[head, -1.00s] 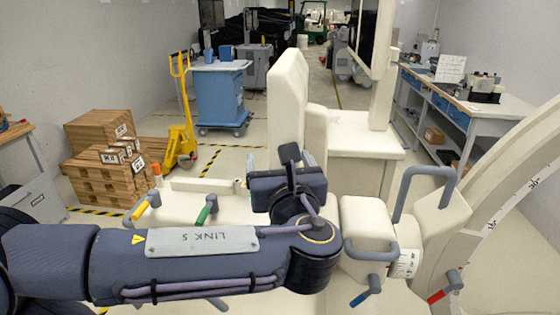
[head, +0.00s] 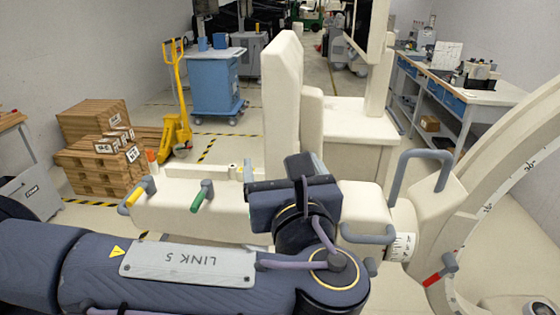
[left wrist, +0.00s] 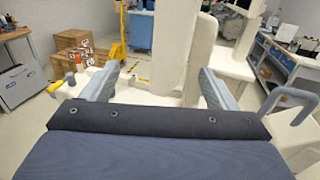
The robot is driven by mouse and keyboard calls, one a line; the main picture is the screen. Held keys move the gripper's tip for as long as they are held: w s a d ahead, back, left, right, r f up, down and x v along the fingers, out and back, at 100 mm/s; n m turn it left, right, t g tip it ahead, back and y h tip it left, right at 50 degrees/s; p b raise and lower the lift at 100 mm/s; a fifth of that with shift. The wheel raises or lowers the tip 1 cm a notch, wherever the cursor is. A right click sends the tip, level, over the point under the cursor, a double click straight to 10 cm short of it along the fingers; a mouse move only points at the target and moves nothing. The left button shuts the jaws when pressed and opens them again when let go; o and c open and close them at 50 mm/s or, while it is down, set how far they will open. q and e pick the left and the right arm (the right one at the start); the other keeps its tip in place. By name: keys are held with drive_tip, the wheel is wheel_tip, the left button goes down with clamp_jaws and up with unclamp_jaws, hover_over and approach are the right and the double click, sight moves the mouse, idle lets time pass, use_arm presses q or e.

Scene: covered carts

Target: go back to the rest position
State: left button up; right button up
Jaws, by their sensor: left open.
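My left gripper (head: 288,168) shows at the end of my dark blue left arm in the head view, turned away from the camera and largely hidden by its own wrist. In the left wrist view its two grey fingers (left wrist: 160,86) stand wide apart with nothing between them. A large cream machine (head: 283,95) is beyond the gripper, with a lower body carrying a green lever (head: 202,196) and a yellow-tipped lever (head: 138,192). I cannot tell the exact gap between gripper and machine. My right gripper is not in view.
A grey handle (head: 420,160) and a red lever (head: 438,272) are on the machine to the right. Boxes on pallets (head: 98,155), a yellow pallet jack (head: 174,95) and a blue cart (head: 214,82) stand back left. A workbench (head: 462,100) is back right.

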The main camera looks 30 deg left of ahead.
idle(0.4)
use_arm(q)
drive_tip(key=s+a+f+n+g+h, duration=0.2)
drive_tip(key=s+f+n+g, duration=0.15)
drive_tip(key=f, duration=0.35)
drive_tip(key=s+a+f+n+g+h, duration=0.2)
drive_tip(key=f+n+g+h, duration=0.1)
drive_tip(key=f+n, duration=0.3)
drive_tip(key=s+a+f+n+g+h, duration=0.2)
drive_tip(key=f+n+g, duration=0.15)
drive_tip(key=f, duration=0.45)
drive_tip(key=s+d+f+n+t+h, duration=0.2)
drive_tip(key=d+n+h, duration=0.5)
drive_tip(key=n, duration=0.9)
wheel_tip(320, 180, down, 2)
drive_tip(key=shift+s+d+f+n+h, duration=0.1)
drive_tip(key=shift+s+d+n+h, duration=0.2)
drive_tip(key=shift+s+h, duration=0.45)
drive_tip(key=shift+w, duration=0.1)
drive_tip(key=shift+c, duration=0.4)
